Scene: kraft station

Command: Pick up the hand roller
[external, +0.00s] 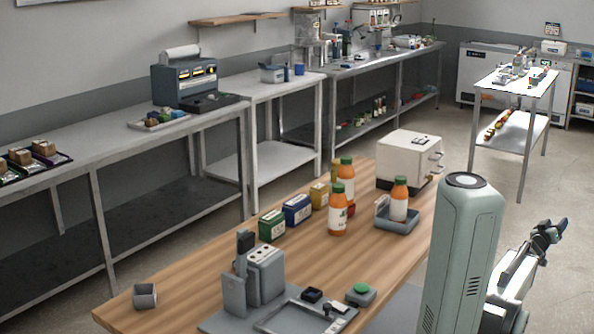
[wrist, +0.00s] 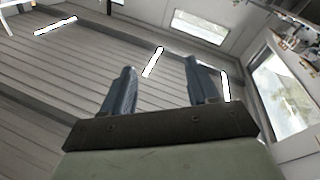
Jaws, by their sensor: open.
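My gripper (external: 552,228) is raised at the right side of the external view, beyond the table's right edge and away from the objects on it. In the wrist view my gripper (wrist: 160,78) is open, with its two dark fingers apart and nothing between them. I cannot identify the hand roller for certain. A small dark-and-white item (external: 336,308) lies at the shallow grey tray (external: 272,322) near the front of the wooden table, and may be it.
On the wooden table (external: 190,287) stand a grey device (external: 265,275), a green button box (external: 361,291), a small black block (external: 312,295), orange bottles (external: 338,215), coloured boxes (external: 297,208) and a white machine (external: 408,158).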

